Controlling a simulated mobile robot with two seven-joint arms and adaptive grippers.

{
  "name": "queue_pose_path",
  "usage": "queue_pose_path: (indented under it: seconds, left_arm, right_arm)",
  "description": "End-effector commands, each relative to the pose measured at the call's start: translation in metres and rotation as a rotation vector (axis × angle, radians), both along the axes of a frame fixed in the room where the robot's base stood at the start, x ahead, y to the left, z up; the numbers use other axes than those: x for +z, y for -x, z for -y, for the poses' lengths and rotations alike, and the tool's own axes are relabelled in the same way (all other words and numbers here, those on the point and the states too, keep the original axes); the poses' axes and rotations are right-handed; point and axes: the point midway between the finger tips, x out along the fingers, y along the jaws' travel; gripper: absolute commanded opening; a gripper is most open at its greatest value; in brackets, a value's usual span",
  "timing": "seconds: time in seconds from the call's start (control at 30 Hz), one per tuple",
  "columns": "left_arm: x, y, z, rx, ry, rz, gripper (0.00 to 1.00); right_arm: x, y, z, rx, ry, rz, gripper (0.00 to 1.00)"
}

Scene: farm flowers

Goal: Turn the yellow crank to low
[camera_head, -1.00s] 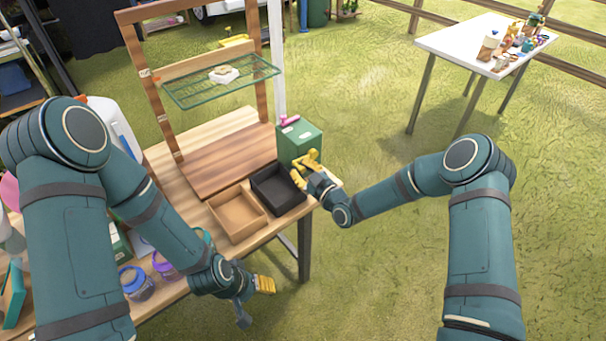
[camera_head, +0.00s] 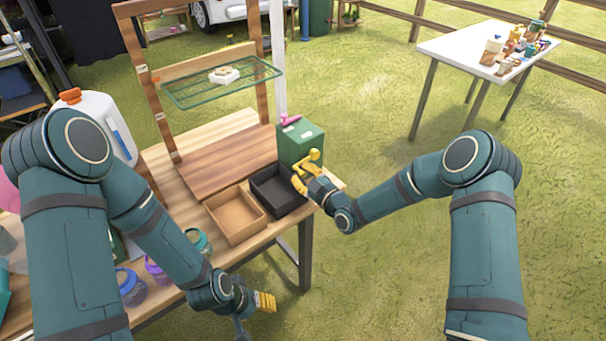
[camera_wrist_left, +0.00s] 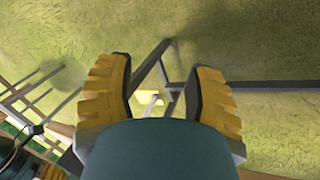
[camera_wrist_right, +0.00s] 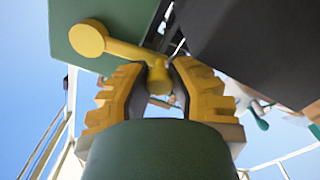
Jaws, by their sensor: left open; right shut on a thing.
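The yellow crank (camera_head: 310,159) is on the front of the green box (camera_head: 301,140) at the right end of the workbench. In the right wrist view the crank (camera_wrist_right: 120,48) has a round hub at the upper left and an arm reaching right to its handle. My right gripper (camera_head: 299,182) is shut on the handle (camera_wrist_right: 158,75), with a ridged yellow finger on each side of it. My left gripper (camera_head: 264,302) is open and empty, low beside the bench's front edge; its fingers (camera_wrist_left: 160,90) stand apart in the left wrist view.
A black tray (camera_head: 284,206) and a brown wooden tray (camera_head: 236,236) sit left of my right gripper. A pink object (camera_head: 291,119) lies on the green box. Jars stand near my left arm. A white table (camera_head: 460,48) with several items stands at the back right.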

Motion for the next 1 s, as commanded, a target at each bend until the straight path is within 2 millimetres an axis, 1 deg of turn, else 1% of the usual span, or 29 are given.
queue_pose_path:
  seconds: [0.03,0.07,0.1,0.13,0.23,0.33,0.43,0.53,0.63,0.7,0.8,0.9,1.0]
  left_arm:
    - [0.0,-0.001,0.001,-0.002,0.002,0.003,0.32]
    - [0.001,-0.003,0.002,-0.006,0.006,0.007,0.22]
    - [0.003,-0.006,0.004,-0.014,0.015,0.017,0.08]
    - [0.004,-0.009,0.006,-0.025,0.025,0.028,0.0]
    - [0.015,-0.029,0.019,-0.082,0.074,0.09,0.0]
    - [0.035,-0.059,0.036,-0.174,0.139,0.194,0.0]
    - [0.063,-0.093,0.052,-0.283,0.193,0.325,0.0]
    - [0.095,-0.125,0.062,-0.393,0.219,0.464,0.0]
    - [0.129,-0.157,0.066,-0.498,0.218,0.607,0.0]
    - [0.154,-0.177,0.066,-0.568,0.202,0.706,0.0]
    - [0.188,-0.201,0.063,-0.655,0.161,0.833,0.0]
    - [0.217,-0.221,0.058,-0.721,0.11,0.937,0.0]
    - [0.238,-0.234,0.053,-0.769,0.067,1.01,0.0]
  right_arm:
    - [0.0,0.0,0.0,-0.001,0.0,0.0,0.0]
    - [0.0,0.0,0.0,-0.001,0.0,0.0,0.0]
    - [0.0,0.0,0.0,-0.001,0.0,0.0,0.0]
    - [0.0,0.0,0.0,-0.001,0.0,0.0,0.0]
    - [0.0,-0.001,0.0,-0.001,-0.001,0.002,0.0]
    - [0.001,-0.001,0.0,-0.001,-0.001,0.002,0.0]
    - [0.001,-0.001,0.0,-0.001,-0.001,0.002,0.0]
    - [0.001,-0.001,0.0,-0.001,-0.001,0.002,0.0]
    - [0.001,-0.001,0.0,-0.002,-0.002,0.002,0.0]
    - [0.001,-0.001,0.0,-0.002,-0.002,0.002,0.0]
    - [0.001,-0.001,0.0,-0.002,-0.002,0.002,0.0]
    - [0.001,-0.001,0.0,-0.002,-0.002,0.002,0.0]
    - [0.001,-0.001,0.0,-0.001,-0.002,0.003,0.0]
